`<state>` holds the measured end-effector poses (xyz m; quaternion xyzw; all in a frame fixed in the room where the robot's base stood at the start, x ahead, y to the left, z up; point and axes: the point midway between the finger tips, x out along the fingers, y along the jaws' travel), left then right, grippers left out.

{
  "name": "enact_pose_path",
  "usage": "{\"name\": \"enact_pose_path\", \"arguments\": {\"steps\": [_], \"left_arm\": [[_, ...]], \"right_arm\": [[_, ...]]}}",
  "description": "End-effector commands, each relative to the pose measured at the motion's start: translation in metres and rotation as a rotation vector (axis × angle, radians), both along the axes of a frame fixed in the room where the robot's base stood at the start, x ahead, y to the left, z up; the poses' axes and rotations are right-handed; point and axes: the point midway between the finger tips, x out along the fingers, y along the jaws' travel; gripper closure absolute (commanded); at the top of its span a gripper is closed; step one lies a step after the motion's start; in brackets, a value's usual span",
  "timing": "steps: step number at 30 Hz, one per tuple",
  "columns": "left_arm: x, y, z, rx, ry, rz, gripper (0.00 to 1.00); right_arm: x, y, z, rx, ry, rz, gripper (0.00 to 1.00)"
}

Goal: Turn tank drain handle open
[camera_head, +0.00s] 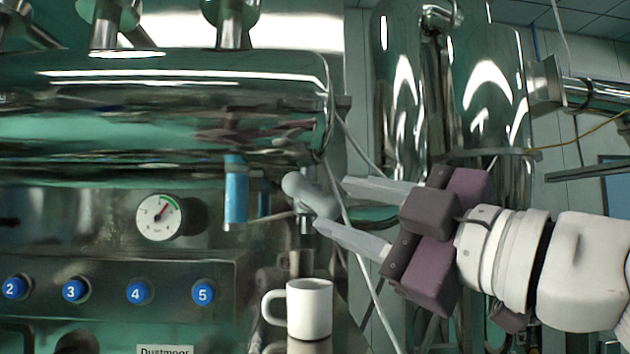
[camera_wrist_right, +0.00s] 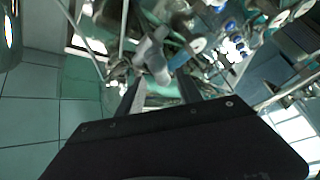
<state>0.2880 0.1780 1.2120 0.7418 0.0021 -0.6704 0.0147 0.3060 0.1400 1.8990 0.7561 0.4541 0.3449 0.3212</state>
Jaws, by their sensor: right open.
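A light grey handle (camera_head: 308,194) sits on a small valve at the lower right end of the shiny metal tank (camera_head: 180,95). I take it to be the drain handle; it slants down to the right. My right gripper (camera_head: 331,205) is open, coming in from the right, with its fingertips close to the handle's right end. I cannot tell if they touch it. In the right wrist view the grey handle (camera_wrist_right: 152,55) shows just beyond and between the finger tips. A blue handle (camera_head: 235,190) hangs to the left, apart from the gripper. My left gripper is not in view.
A white mug (camera_head: 309,308) stands below the valve. A round gauge (camera_head: 158,217) and several numbered blue buttons (camera_head: 139,292) are on the panel at left. Tall shiny vessels (camera_head: 450,90) stand behind my right arm, with thin cables hanging near the gripper.

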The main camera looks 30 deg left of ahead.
Motion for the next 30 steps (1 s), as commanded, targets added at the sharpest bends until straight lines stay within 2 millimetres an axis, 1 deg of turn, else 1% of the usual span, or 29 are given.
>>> {"name": "enact_pose_path", "arguments": {"steps": [1, 6, 9, 12, 18, 19, 20, 21, 23, 24, 30], "left_arm": [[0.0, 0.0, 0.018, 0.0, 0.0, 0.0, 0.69], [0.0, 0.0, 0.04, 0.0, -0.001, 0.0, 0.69], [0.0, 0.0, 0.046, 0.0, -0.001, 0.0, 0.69], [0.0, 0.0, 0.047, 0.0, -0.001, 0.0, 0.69], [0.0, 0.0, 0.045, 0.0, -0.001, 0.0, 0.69], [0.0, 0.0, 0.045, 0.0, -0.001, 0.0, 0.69], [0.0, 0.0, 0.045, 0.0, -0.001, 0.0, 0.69], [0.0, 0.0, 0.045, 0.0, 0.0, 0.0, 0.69], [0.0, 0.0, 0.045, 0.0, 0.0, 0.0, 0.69], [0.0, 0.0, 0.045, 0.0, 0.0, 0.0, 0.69], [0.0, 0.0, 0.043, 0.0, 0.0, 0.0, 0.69]], "right_arm": [[0.003, 0.012, 0.012, -0.003, 0.004, 0.005, 0.58], [0.015, 0.04, 0.017, -0.002, 0.003, 0.001, 0.58], [0.02, 0.05, 0.017, -0.001, 0.002, 0.0, 0.58], [0.021, 0.055, 0.016, -0.001, 0.001, -0.002, 0.58], [0.022, 0.055, 0.014, 0.0, 0.0, -0.002, 0.58], [0.022, 0.055, 0.014, 0.0, 0.0, -0.002, 0.6], [0.022, 0.055, 0.014, 0.0, 0.0, -0.002, 0.69], [0.022, 0.055, 0.014, 0.0, 0.0, -0.002, 0.8], [0.022, 0.055, 0.014, 0.0, 0.0, -0.002, 0.97], [0.022, 0.055, 0.014, 0.0, 0.0, -0.002, 1.0], [0.022, 0.055, 0.014, 0.005, 0.003, -0.003, 1.0]]}}
